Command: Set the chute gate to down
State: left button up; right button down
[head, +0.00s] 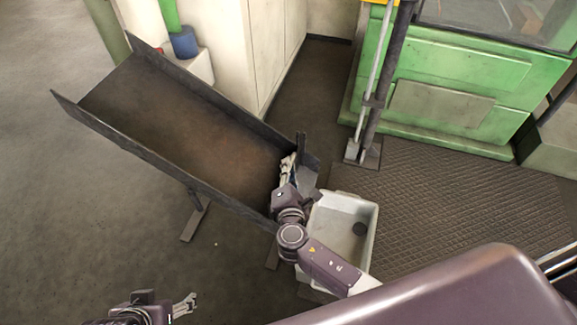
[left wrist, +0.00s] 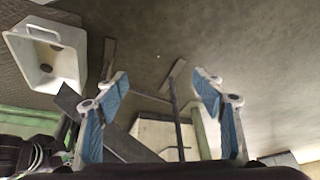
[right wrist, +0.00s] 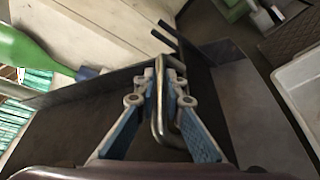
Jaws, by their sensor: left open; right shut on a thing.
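The chute (head: 185,125) is a dark, rusty sloping trough in the head view, its lower end towards the middle. My right gripper (head: 288,165) is at that lower end, over the gate area. In the right wrist view its fingers (right wrist: 160,95) are shut on a bent metal handle (right wrist: 157,125). The gate plate is mostly hidden behind my gripper and arm, and I cannot tell its height. A dark upright post (head: 302,146) rises by the chute's far wall. My left gripper (head: 186,306) is open and empty low in the head view, apart from the chute.
A green machine (head: 440,85) is at the back right. A pale cabinet (head: 225,40) stands behind the chute. Floor left of the chute is clear.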

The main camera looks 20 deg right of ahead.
notch_tip(320, 180, down, 2)
jog(key=shift+f+b, duration=0.1)
jog(key=shift+b, duration=0.3)
pick_arm(q)
jog(key=shift+w+d+r+t, duration=0.3)
jog(key=shift+w+r+t, duration=0.3)
jog(key=shift+w+r, duration=0.15)
pick_arm(e)
jog(key=shift+s, duration=0.15)
jog(key=c, duration=2)
grip_release()
pick_arm(q)
jog(key=shift+w, duration=0.1)
jog(key=shift+f, duration=0.1)
pick_arm(e)
jog(key=v, duration=1.2)
